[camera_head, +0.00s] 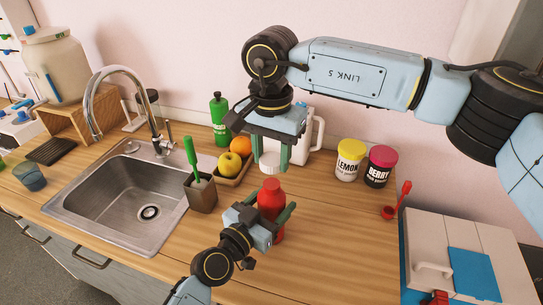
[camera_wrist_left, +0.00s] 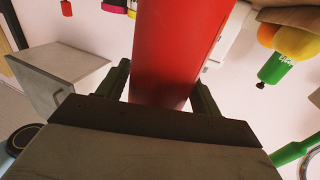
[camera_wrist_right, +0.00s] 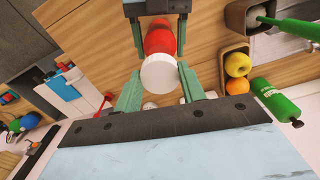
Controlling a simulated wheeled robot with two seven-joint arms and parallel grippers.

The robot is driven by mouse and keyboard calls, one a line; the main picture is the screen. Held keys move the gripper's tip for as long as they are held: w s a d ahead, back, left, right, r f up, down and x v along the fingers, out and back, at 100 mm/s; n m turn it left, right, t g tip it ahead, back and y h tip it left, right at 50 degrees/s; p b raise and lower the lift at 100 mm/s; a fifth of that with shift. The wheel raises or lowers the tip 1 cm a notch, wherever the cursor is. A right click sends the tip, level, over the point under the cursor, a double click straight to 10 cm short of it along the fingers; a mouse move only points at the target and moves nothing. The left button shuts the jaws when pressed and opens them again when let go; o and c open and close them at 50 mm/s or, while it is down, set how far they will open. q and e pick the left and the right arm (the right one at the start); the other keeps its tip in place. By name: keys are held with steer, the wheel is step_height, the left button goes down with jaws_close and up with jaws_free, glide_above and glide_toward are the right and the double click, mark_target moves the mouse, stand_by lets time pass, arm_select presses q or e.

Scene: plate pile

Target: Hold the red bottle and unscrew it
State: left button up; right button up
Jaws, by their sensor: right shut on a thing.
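The red bottle (camera_head: 270,203) stands upright over the counter. My left gripper (camera_head: 272,222) has its fingers on both sides of the bottle's body and is shut on it. The bottle fills the middle of the left wrist view (camera_wrist_left: 180,45), between the fingers. The white cap (camera_head: 270,163) is between the fingers of my right gripper (camera_head: 271,156), which points down above the bottle and is shut on it. The cap looks apart from the bottle, with the red top showing below it. In the right wrist view the cap (camera_wrist_right: 158,74) covers part of the bottle (camera_wrist_right: 160,38).
A green bottle (camera_head: 219,120), a fruit tray (camera_head: 243,174) and a utensil holder (camera_head: 201,195) stand left of the red bottle. Yellow (camera_head: 349,160) and pink-lidded (camera_head: 379,167) jars and a red ladle (camera_head: 397,203) are to the right. The counter (camera_head: 335,225) right of the bottle is clear.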

arm_select(q)
steer(key=o, duration=0.3)
steer(key=shift+s, duration=0.1)
